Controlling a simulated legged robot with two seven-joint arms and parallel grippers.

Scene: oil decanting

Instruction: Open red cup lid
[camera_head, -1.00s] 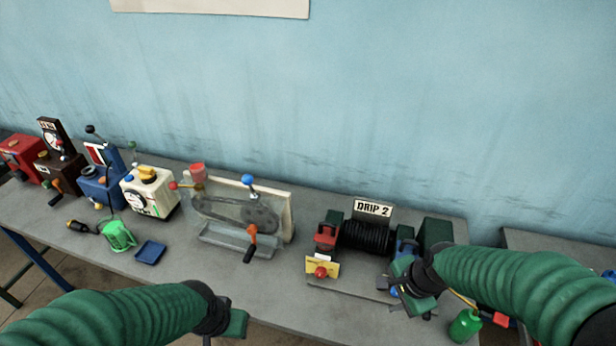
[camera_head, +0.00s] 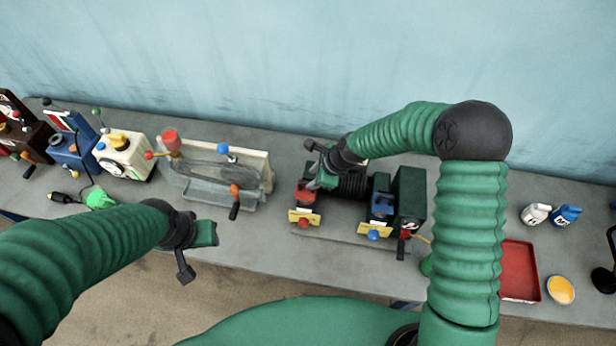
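The red cup (camera_head: 303,192) is on the left side of the two-station drip machine, above a yellow plate with a red knob. My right gripper (camera_head: 320,178) is over this cup and hides part of its top. I cannot tell whether it touches the lid or whether its fingers are apart. The lid's state is not clear. The blue cup (camera_head: 381,203) sits on the right side of the same machine. My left gripper (camera_head: 207,233) is over the front of the table, away from both cups, and its finger opening is not clear.
A chain machine (camera_head: 262,172) with an orange-handled crank stands left of the drip machine. A white box machine (camera_head: 124,158) is farther left. A red tray (camera_head: 519,272), a yellow bowl (camera_head: 560,290) and two small bottles (camera_head: 536,214) are at the right.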

